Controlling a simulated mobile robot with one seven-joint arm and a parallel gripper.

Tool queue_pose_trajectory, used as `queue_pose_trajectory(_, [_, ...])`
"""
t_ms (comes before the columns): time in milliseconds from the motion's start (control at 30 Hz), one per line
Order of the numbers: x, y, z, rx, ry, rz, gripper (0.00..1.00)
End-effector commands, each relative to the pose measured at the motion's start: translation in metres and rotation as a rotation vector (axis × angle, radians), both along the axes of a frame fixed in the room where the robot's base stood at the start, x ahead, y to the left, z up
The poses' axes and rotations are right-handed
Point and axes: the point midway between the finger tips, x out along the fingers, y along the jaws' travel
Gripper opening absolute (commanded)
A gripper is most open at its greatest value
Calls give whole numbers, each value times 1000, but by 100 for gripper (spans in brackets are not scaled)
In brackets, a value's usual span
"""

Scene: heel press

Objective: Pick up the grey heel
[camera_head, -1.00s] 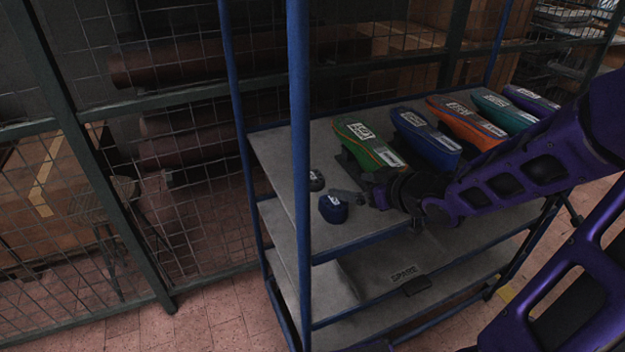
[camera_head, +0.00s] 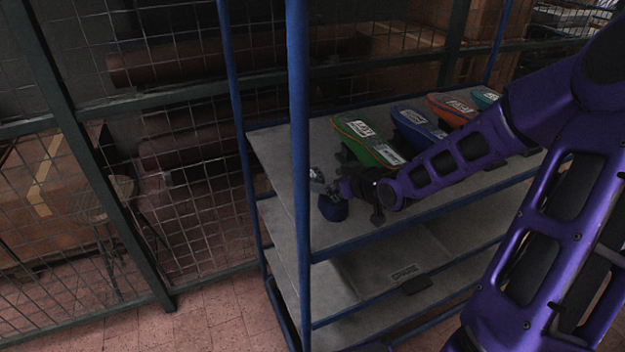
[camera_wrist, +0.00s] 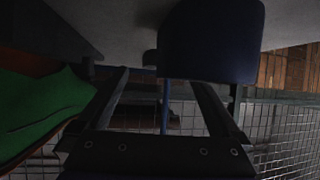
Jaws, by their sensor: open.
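The grey heel (camera_head: 317,174) is a small dark block with a pale label on the top shelf, near its left end. My gripper partly covers it in the head view. In the wrist view a small dark shape (camera_wrist: 150,58) beyond the fingers is probably this heel. The blue heel (camera_head: 333,208) stands on the near side of it and looms large in the wrist view (camera_wrist: 212,42). My gripper (camera_head: 327,187) is low over the shelf, beside and partly above the blue heel. In the wrist view its fingers (camera_wrist: 158,78) are apart with nothing between them.
The shelf rack (camera_head: 262,146) has a blue upright post (camera_head: 298,120) at the near left. A green shoe form (camera_head: 366,138), a blue one (camera_head: 416,128) and an orange one (camera_head: 450,108) lie along the top shelf. The green one is close to my arm.

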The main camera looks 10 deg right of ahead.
Motion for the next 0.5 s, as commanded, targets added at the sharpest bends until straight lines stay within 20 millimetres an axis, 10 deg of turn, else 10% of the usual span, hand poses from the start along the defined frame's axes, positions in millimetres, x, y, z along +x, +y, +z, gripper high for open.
queue_pose_trajectory(500, [34,17,-22,-1,1,0,100])
